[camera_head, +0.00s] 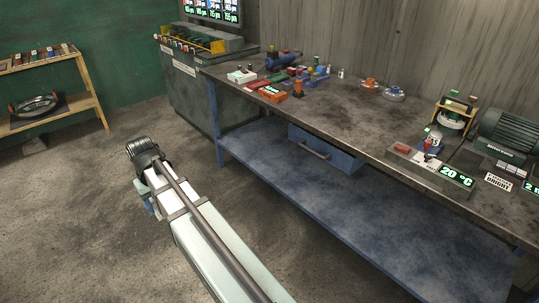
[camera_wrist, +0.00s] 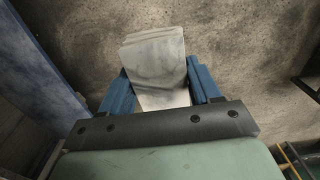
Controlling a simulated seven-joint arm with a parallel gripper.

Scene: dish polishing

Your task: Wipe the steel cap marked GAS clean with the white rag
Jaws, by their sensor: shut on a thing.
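My gripper (camera_wrist: 161,84) shows its two blue fingers in the wrist view, shut on the white rag (camera_wrist: 155,62). The rag looks like a folded pale pad with grey smudges, and it sticks out past the fingertips above the floor. In the head view my arm reaches over the floor to the left of the bench, and the rag is hidden there. A small pale cap (camera_head: 433,135) with a dark-lettered label, apparently GAS, stands on the right part of the bench, far from my gripper. Its dirt is too small to judge.
The steel-topped bench (camera_head: 345,112) has a blue drawer (camera_head: 325,150) and a lower shelf. A display reading 20 °C (camera_head: 456,176) and a motor (camera_head: 508,134) are near the cap. Several small parts crowd the bench's far left. A wooden shelf (camera_head: 85,84) stands left; floor between is clear.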

